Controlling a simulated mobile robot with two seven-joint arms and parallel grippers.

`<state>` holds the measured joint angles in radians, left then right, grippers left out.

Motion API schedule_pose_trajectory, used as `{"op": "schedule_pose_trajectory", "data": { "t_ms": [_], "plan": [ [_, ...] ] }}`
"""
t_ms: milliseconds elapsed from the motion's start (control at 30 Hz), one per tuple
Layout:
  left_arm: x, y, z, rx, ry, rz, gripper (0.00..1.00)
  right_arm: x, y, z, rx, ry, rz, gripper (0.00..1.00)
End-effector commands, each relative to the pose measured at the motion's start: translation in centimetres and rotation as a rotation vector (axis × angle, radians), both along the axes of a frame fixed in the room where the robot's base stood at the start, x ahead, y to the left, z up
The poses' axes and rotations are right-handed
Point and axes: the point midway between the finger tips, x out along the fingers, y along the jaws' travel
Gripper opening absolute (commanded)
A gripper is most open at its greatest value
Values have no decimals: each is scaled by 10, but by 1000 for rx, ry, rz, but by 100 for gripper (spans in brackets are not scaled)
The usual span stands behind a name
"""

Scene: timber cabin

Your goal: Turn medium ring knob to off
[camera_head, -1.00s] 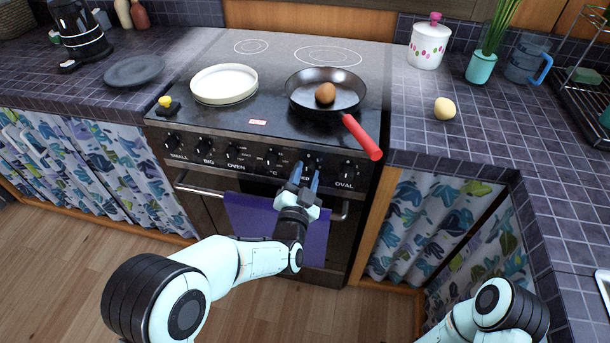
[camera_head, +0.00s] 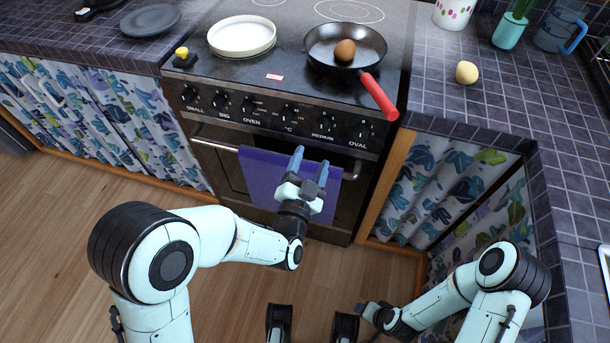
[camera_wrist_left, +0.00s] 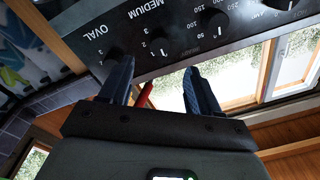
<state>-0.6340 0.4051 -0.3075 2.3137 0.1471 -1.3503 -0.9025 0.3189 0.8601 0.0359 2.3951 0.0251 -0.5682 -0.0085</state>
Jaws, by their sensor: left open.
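The medium ring knob (camera_head: 325,123) is a black knob on the stove's front panel, above the label MEDIUM, between the °C knob (camera_head: 288,113) and the oval knob (camera_head: 361,130). My left gripper (camera_head: 310,158) is open and empty, in front of and below the panel, apart from the knob. In the left wrist view the medium knob (camera_wrist_left: 160,47) shows between the two fingertips (camera_wrist_left: 158,70). The oval knob (camera_wrist_left: 114,57) is just beyond the left finger. My right gripper (camera_head: 372,314) is low over the floor, and its fingers are unclear.
A black pan (camera_head: 330,60) with a brown egg (camera_head: 345,50) stands on the stove, its red handle (camera_head: 380,98) jutting over the front edge. A white dish (camera_head: 241,38) sits left of it. A purple towel (camera_head: 262,180) hangs on the oven handle (camera_head: 352,170) below the panel.

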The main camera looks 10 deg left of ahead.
Motion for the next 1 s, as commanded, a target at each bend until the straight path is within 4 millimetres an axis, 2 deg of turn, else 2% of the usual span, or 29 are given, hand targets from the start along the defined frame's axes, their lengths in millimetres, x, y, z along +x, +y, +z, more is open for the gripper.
{"op": "schedule_pose_trajectory", "data": {
  "t_ms": [100, 300, 900, 1000],
  "plan": [
    [-22, 3, -1, 0, 2, -1, 62, -3, 2, 2, 4, 8, 4, 62],
    [-41, 5, -3, 0, 1, -1, 62, -5, 3, 3, 6, 13, 5, 62],
    [-43, 6, -4, 0, 2, 1, 62, -5, 3, 3, 6, 13, 5, 62],
    [-41, 10, -19, -9, 46, 2, 62, -5, 3, 3, 6, 13, 5, 62]
  ]
}}
